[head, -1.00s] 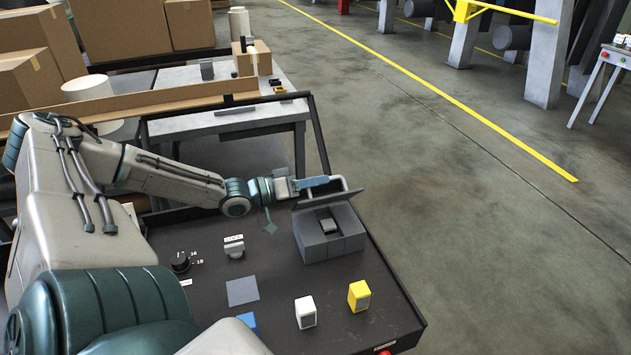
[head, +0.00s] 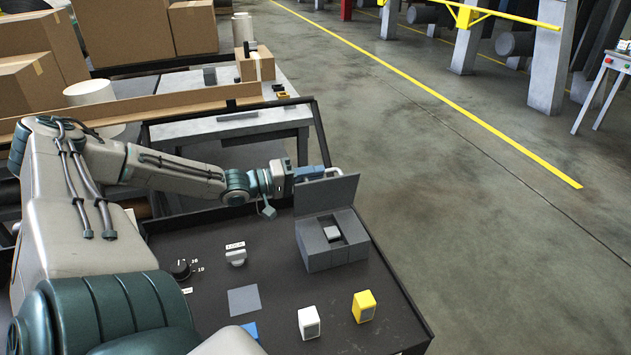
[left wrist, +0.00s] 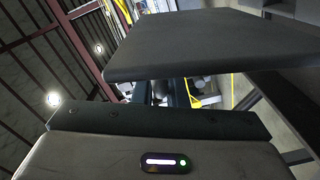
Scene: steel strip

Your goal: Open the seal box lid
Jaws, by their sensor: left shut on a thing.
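The grey seal box (head: 333,256) stands at the back right of the black tabletop. Its lid (head: 327,196) is raised and stands roughly upright at the box's far side. A small light-grey block (head: 332,233) shows inside the open box. My left gripper (head: 318,172) is behind the lid's upper edge, shut on the lid's handle (head: 336,171), which the lid partly hides. In the left wrist view the lid (left wrist: 215,45) shows as a dark plate across the upper part, and the fingertips are not clear. My right gripper is not in view.
A white block (head: 309,323), a yellow block (head: 364,307) and a flat grey square (head: 244,300) lie in front of the box. A black knob (head: 181,269) and a small grey part (head: 236,257) are to the left. A dark rim (head: 399,289) edges the tabletop.

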